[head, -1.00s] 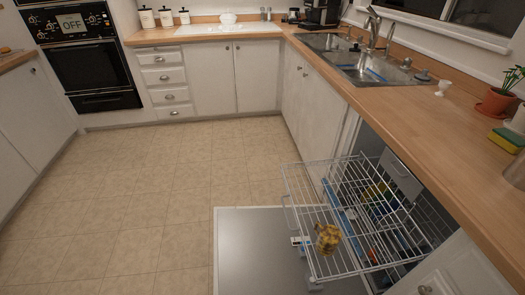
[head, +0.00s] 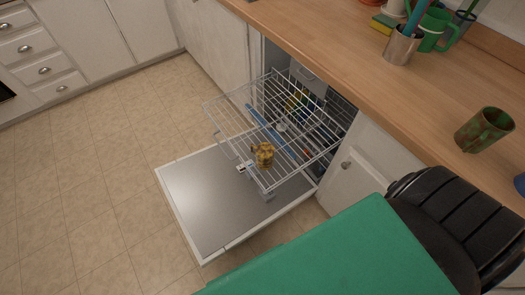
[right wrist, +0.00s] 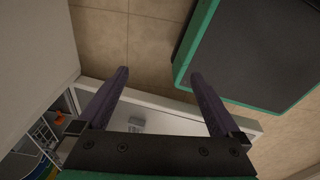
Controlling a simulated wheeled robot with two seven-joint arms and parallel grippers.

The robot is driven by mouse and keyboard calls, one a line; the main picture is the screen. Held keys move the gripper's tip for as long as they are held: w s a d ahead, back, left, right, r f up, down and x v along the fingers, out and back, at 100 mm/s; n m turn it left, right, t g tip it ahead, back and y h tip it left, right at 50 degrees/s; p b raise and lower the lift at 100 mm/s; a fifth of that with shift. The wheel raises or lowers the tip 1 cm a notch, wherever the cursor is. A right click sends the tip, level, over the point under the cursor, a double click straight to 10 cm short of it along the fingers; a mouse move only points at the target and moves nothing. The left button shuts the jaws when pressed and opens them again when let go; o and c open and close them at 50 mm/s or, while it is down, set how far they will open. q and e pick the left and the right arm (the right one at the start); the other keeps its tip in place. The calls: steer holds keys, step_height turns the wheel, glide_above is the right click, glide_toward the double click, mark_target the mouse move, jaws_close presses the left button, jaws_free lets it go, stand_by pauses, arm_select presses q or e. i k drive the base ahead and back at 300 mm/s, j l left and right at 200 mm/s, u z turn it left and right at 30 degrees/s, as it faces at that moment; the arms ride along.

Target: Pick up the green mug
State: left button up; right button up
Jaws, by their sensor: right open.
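A mottled green and brown mug (head: 484,130) stands on the wooden counter near its front edge, at the right of the head view. A plain bright green mug-like vessel with a handle (head: 437,28) stands farther back, partly behind a metal cup. My right gripper (right wrist: 160,75) is open and empty in the right wrist view, with its two dark fingers apart above the floor and dishwasher door. No mug shows in that view. Neither gripper shows in the head view, and my left gripper is not seen.
The dishwasher door (head: 205,200) is open, with its wire rack (head: 280,125) pulled out and a yellow patterned mug (head: 262,154) on it. A metal cup (head: 403,46) and sponge (head: 386,22) are on the counter (head: 430,100). The tiled floor at left is clear.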

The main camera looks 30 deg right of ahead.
mark_target(479, 135)
steer(key=z, duration=2.6)
